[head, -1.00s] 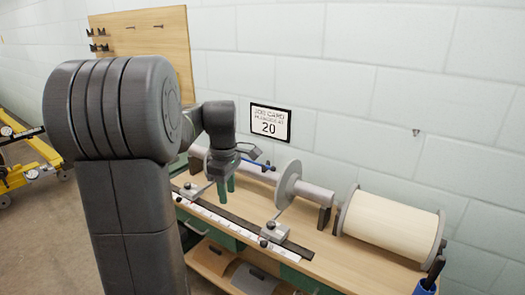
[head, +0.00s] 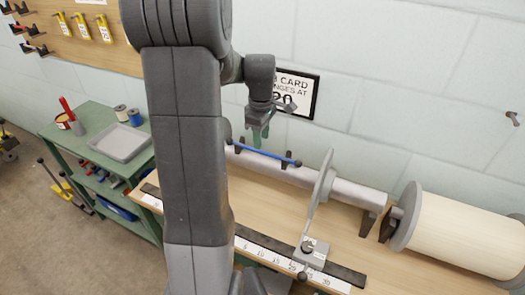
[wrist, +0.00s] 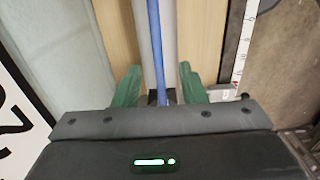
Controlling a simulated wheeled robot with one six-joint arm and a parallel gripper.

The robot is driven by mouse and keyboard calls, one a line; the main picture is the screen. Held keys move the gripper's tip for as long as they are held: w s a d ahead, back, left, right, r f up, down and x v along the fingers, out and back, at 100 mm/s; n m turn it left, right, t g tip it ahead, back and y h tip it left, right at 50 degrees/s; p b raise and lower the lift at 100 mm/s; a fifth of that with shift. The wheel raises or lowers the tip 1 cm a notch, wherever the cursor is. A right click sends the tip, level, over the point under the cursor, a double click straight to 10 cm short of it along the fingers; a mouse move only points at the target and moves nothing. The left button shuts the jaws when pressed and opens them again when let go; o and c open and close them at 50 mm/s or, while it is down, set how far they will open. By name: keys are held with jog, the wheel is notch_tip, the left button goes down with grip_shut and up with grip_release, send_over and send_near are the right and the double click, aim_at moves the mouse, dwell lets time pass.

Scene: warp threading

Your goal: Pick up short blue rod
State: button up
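A blue rod (head: 265,154) with dark ends lies across two black holders, along a grey roller (head: 345,187) on the workbench. My gripper (head: 260,136) is above the rod in the head view, its green fingers pointing down. In the wrist view, the blue rod (wrist: 155,50) runs lengthwise between the two spread green fingers (wrist: 158,88), with gaps on both sides. The gripper is open and empty. The rod's near part is hidden behind the gripper body in the wrist view. My arm hides part of the bench in the head view.
A grey disc (head: 318,203) stands on the roller, right of the rod. A large cream spool (head: 465,232) is farther right. A numbered scale (head: 280,257) runs along the bench front. A job card (head: 300,97) hangs behind the gripper. A green cart (head: 85,118) with a tray stands left.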

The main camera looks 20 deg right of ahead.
aim_at(262, 152)
jog(key=shift+s+f, duration=0.15)
jog(key=shift+f, duration=0.25)
jog(key=shift+d+f+p, duration=0.2)
jog(key=shift+f+p, duration=0.35)
jog(key=shift+f, duration=1.55)
grip_shut()
